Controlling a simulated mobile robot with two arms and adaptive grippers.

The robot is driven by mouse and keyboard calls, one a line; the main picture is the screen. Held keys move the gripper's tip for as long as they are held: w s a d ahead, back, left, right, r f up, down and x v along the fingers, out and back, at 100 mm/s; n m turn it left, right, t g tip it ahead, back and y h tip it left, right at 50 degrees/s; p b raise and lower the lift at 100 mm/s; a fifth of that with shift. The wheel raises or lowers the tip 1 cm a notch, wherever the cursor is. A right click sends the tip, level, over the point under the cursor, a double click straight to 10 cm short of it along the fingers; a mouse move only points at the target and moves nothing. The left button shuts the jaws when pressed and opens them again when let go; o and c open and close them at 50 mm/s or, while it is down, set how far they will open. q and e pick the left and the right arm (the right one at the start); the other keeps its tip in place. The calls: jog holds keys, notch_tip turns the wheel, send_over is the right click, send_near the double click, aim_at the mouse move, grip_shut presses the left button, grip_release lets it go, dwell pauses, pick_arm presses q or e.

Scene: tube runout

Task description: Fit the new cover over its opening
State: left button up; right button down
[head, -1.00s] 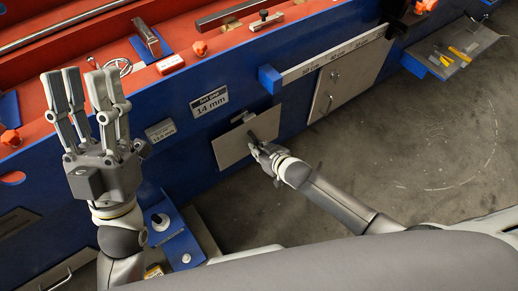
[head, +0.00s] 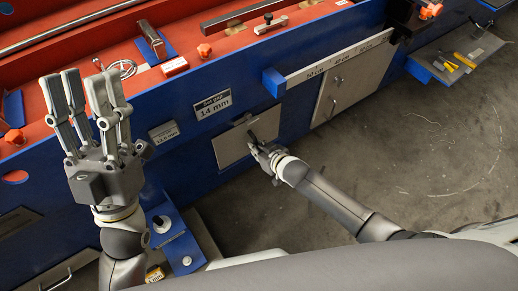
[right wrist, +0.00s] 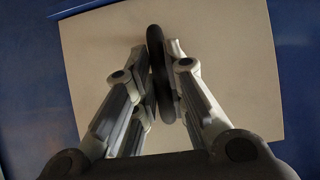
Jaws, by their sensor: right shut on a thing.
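The cover (head: 230,147) is a flat pale plate with a dark upright handle (right wrist: 157,55). My right gripper (head: 251,138) is shut on that handle, also in the right wrist view (right wrist: 162,78). The cover is at the blue side wall of the machine, below the "14 mm" label. I cannot tell whether the cover touches the wall. In the right wrist view the cover looks slightly turned against the wall. My left gripper (head: 85,92) is open and empty, fingers up.
Another pale panel (head: 335,96) with a handle is on the wall to the right, under a pale strip (head: 338,57). A side shelf (head: 455,57) holds yellow-handled tools at the far right. A blue bracket (head: 178,244) stands below left. The floor at right is clear.

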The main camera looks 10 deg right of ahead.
jog(key=c, duration=1.4)
grip_release()
jog(key=shift+r, duration=0.1)
jog(key=v, duration=1.2)
